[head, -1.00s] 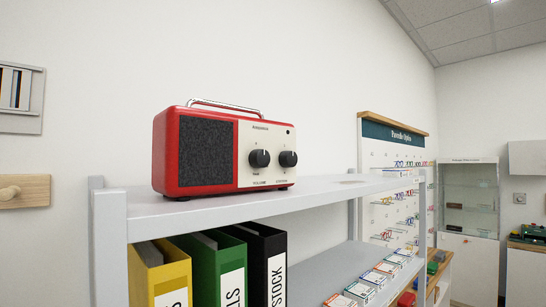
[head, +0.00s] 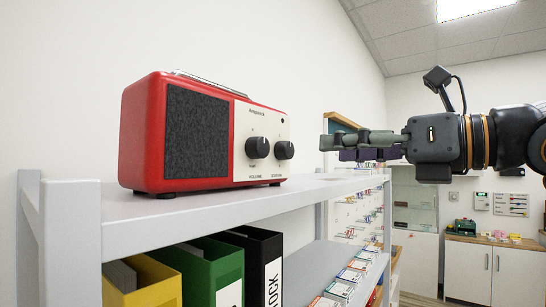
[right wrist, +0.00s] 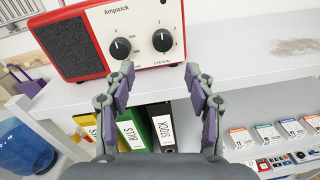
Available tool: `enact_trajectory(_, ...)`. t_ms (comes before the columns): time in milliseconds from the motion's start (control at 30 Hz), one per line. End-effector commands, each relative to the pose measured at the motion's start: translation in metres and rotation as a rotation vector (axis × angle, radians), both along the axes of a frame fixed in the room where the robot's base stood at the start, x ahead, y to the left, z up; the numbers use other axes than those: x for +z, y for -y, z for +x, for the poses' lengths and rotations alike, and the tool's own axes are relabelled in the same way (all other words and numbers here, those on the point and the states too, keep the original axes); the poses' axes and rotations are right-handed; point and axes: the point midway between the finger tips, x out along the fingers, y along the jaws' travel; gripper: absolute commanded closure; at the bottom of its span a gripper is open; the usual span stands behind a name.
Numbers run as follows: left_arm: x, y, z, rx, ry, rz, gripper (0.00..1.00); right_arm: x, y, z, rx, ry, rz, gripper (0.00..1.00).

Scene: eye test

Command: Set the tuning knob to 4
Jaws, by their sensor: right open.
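A red radio (head: 195,132) with a dark grille and cream panel stands on the upper shelf. Its panel has two black knobs. The right one, above the STATION label, is the tuning knob (head: 284,150); it also shows in the right wrist view (right wrist: 162,41). Its white pointer is roughly upward there; the scale numbers are too small to read surely. The left one is the volume knob (head: 257,147). My right gripper (head: 328,143) is open and empty, to the right of the radio and apart from it. In the right wrist view its fingers (right wrist: 159,70) point toward the tuning knob. My left gripper is out of view.
The grey shelf (head: 130,217) runs under the radio and is clear to the radio's right. Yellow, green and black binders (head: 264,265) stand below. Small boxes (head: 340,290) lie on the lower shelf. A glass cabinet (head: 415,207) is in the back.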

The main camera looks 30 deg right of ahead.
Motion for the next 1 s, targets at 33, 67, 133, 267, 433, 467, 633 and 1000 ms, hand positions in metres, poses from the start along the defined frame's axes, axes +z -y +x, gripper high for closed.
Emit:
enact_trajectory(33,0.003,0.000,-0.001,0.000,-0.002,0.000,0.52,0.002,-0.001,0.003,0.000,-0.001,0.002,0.45)
enact_trajectory(67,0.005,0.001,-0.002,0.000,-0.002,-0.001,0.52,0.003,-0.002,0.006,-0.001,-0.002,0.001,0.45)
enact_trajectory(133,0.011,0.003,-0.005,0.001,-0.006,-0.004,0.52,0.004,-0.005,0.017,0.001,-0.004,0.003,0.45)
enact_trajectory(267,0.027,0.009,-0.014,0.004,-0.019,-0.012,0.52,0.006,-0.014,0.044,0.000,-0.007,0.003,0.45)
enact_trajectory(433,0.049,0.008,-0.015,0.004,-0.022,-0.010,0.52,0.006,-0.026,0.076,0.001,-0.006,0.003,0.45)
enact_trajectory(467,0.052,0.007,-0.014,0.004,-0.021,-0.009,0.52,0.006,-0.027,0.081,0.001,-0.006,0.005,0.45)
enact_trajectory(633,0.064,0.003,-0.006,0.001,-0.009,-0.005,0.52,0.003,-0.033,0.097,0.000,-0.002,0.006,0.45)
enact_trajectory(1000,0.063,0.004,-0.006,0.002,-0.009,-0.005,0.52,0.001,-0.034,0.099,0.000,0.001,0.007,0.54)
